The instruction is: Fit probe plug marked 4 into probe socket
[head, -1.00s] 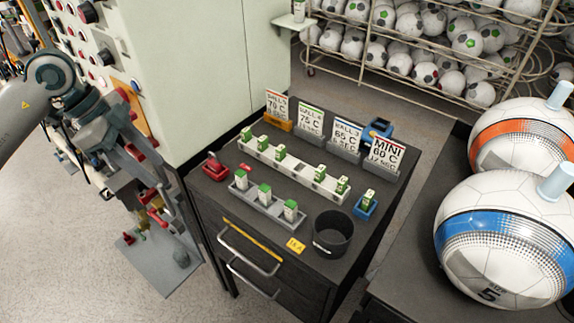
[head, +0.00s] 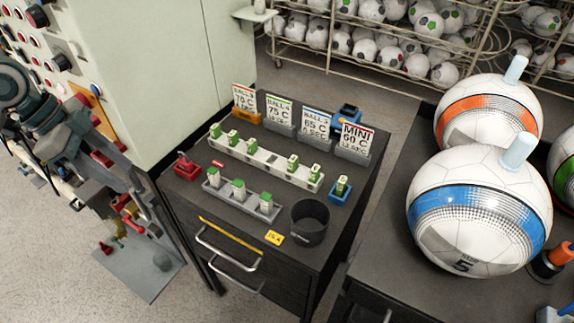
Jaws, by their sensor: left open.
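Several green-and-white plugs stand upright in a long white rack (head: 250,152) on the black cabinet. Several more stand in a shorter grey rack (head: 250,205) in front of it. One green-topped plug (head: 341,185) stands in a small blue holder (head: 338,198) to the right. The numbers on the plugs are too small to read, so I cannot tell which is marked 4. I cannot make out the probe socket. My left gripper (head: 98,168) is open, in the left of the view, beside the cabinet and away from the plugs. My right gripper is not in view.
Label cards (head: 315,124) stand behind the racks. A black cup (head: 310,222) and a small red holder (head: 187,166) are on the cabinet (head: 272,265). Large balls (head: 476,220) stand on the right-hand table. A control panel (head: 45,45) is at the upper left.

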